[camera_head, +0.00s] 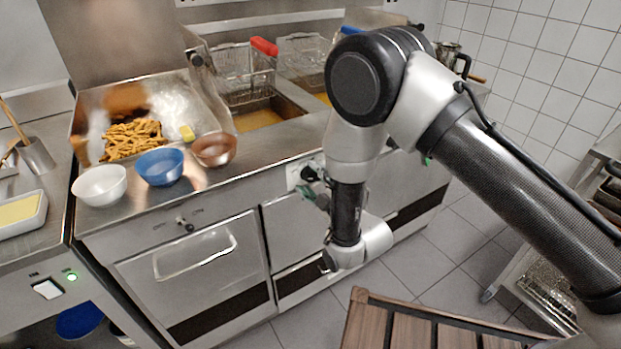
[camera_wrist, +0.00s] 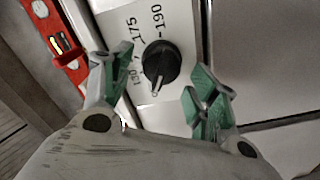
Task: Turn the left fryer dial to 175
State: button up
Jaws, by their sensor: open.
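The left fryer dial (camera_wrist: 160,62) is a round black knob on a pale scale plate (camera_wrist: 178,25) in the wrist view. Its white pointer mark faces the bottom of the picture, away from the 175. The 190 and 175 are readable; a lower figure at the left is partly hidden by a finger. My gripper (camera_wrist: 160,68) is open, its green-padded fingers on either side of the knob. I cannot tell whether either pad touches it. In the head view the dial (camera_head: 310,173) shows small on the front panel, with my gripper (camera_head: 311,191) just in front.
Fryer baskets with a red handle (camera_head: 264,46) and a blue handle (camera_head: 350,30) stand above the oil. A white bowl (camera_head: 98,186), a blue bowl (camera_head: 160,168) and a copper bowl (camera_head: 214,149) line the counter edge. A wooden slatted surface (camera_head: 415,330) is below my arm.

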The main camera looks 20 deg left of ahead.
jog(key=shift+w+a, duration=0.4)
jog(key=shift+a, duration=0.05)
jog(key=shift+c, duration=0.4)
jog(key=c, duration=0.9)
